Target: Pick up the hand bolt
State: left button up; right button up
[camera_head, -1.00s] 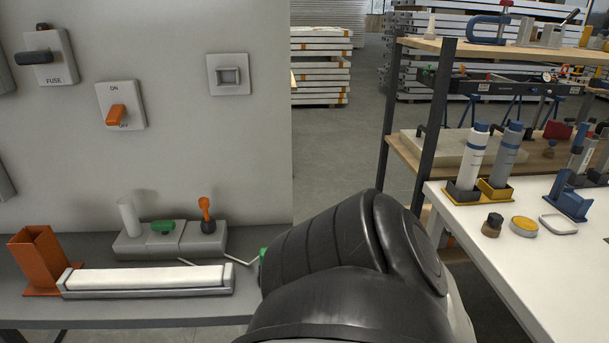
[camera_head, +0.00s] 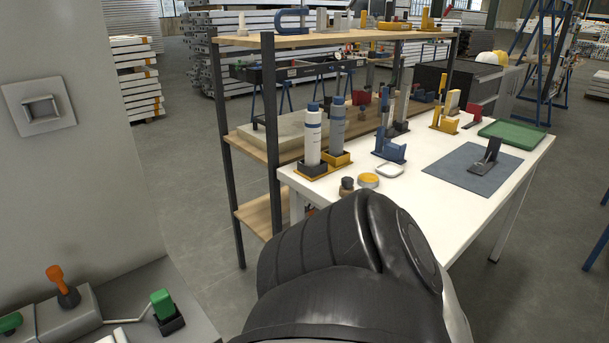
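I cannot say for sure which thing is the hand bolt. A small dark brown, knob-like piece (camera_head: 347,186) stands upright near the left front edge of the white table (camera_head: 452,222), beside a round yellow-topped tin (camera_head: 368,181); it may be the hand bolt. A large black part of my own arm fills the bottom middle and hides the near edge of the table. Neither of my grippers is in view.
Two bottles (camera_head: 312,140) in a yellow-based holder, a white dish (camera_head: 390,171) and a blue stand (camera_head: 388,148) are near the knob. A blue-grey mat (camera_head: 466,168) bears a dark clamp-like tool (camera_head: 487,155). A wooden shelf rack (camera_head: 269,150) stands behind left.

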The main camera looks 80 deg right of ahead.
aim_at(346, 181)
jog(key=z, duration=2.8)
